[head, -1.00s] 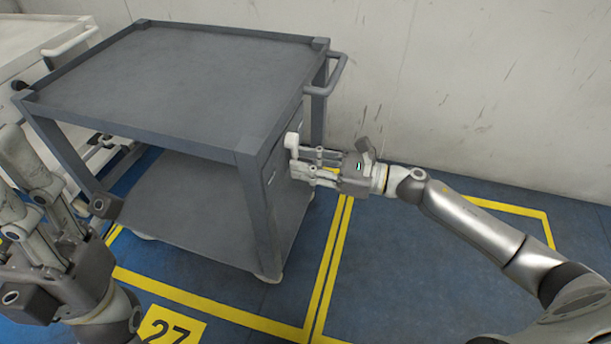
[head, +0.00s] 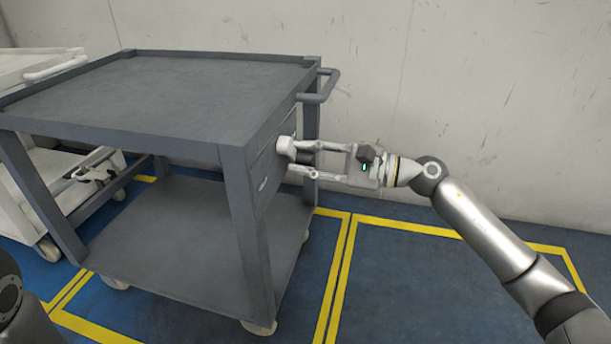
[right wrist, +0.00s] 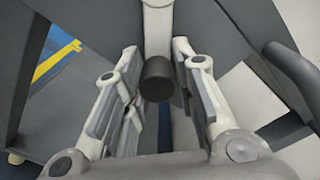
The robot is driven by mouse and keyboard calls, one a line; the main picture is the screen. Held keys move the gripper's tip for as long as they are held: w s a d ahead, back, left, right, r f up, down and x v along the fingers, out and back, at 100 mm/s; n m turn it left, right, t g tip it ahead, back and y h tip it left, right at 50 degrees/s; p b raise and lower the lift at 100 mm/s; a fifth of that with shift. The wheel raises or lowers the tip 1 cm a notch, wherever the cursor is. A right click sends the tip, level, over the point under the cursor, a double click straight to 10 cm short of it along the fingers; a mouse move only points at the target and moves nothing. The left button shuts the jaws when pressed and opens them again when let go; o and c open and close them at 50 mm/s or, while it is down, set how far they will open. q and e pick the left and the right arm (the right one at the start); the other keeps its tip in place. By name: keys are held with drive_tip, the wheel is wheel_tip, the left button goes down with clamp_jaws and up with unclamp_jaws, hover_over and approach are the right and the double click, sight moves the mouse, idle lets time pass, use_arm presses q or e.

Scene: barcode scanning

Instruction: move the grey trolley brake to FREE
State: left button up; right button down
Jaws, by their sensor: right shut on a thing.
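The grey trolley (head: 185,95) stands left of centre in the head view, with its side panel facing right. Its brake lever (head: 284,147) stands out from that side below the top: a pale arm with a dark grip. My right gripper (head: 302,158) reaches in from the right and is shut on the lever. In the right wrist view the lever's dark grip (right wrist: 157,79) sits between the two fingers. Any FREE marking is too small or hidden to read. A dark part of my left gripper (head: 18,305) shows at the lower left; its fingers are not visible.
A pale trolley (head: 30,75) stands behind at the left. A push handle (head: 325,88) sticks out at the grey trolley's far right. The wall (head: 470,100) is behind; blue floor with yellow lines (head: 343,270) is free on the right.

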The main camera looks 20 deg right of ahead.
drive_tip(key=shift+w+d+f+n+b, duration=0.15)
drive_tip(key=shift+w+f+n+b, duration=0.1)
drive_tip(key=shift+n+b, duration=0.3)
drive_tip(key=shift+r, duration=0.15)
drive_tip(key=shift+r, duration=0.15)
drive_tip(key=c, duration=1.3)
unclamp_jaws()
drive_tip(key=shift+o, duration=0.2)
drive_tip(key=shift+d, duration=0.1)
drive_tip(key=v, duration=1.2)
